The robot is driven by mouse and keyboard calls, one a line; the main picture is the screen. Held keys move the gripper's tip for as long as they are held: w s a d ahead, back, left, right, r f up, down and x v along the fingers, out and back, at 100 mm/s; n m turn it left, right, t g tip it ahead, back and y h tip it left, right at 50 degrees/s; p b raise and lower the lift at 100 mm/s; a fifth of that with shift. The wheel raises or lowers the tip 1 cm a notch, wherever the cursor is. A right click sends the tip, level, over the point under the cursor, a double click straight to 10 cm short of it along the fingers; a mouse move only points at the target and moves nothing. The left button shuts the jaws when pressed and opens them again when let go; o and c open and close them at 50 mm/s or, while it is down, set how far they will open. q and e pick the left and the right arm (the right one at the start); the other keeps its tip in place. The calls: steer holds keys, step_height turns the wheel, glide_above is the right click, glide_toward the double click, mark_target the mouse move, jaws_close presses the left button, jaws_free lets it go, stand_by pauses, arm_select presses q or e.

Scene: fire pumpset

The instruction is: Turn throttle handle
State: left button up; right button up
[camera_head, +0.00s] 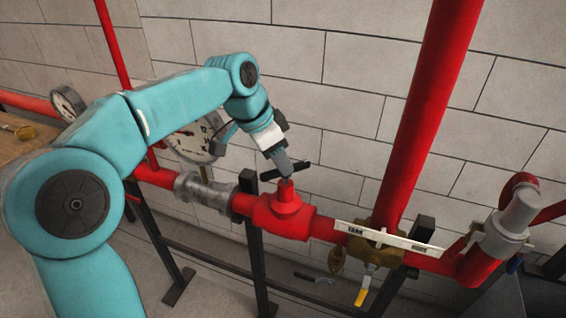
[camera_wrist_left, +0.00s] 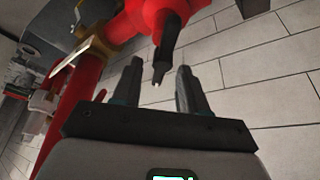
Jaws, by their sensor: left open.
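The throttle handle (camera_head: 300,167) is a black bar on top of the red valve (camera_head: 285,215) in the middle of the head view. My left gripper (camera_head: 284,166) reaches down to the handle from above and hides its middle. In the left wrist view, the black handle (camera_wrist_left: 168,48) extends down from the red valve body (camera_wrist_left: 150,14). Its end lies between the two open fingers of my left gripper (camera_wrist_left: 160,72), with a gap on each side. My right gripper is in neither view.
A red pipe (camera_head: 425,110) rises right of the valve. A brass valve with a yellow lever (camera_head: 361,297) and a white labelled plate (camera_head: 388,238) sits below it. A round gauge (camera_head: 196,142) is behind my left arm. A pale block wall (camera_head: 350,90) stands behind.

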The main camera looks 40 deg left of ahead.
arm_select(q)
steer(key=shift+x, duration=1.15)
steer(key=shift+w+a+f, duration=0.15)
steer(key=shift+w+f, duration=0.05)
steer(key=shift+w, duration=0.15)
steer(key=shift+s+r, duration=0.2)
steer(key=shift+s, duration=0.1)
steer(key=shift+c, duration=0.3)
steer(key=c, duration=0.5)
steer(key=shift+w+f, duration=0.1)
steer(key=shift+w, duration=0.05)
jaws_close()
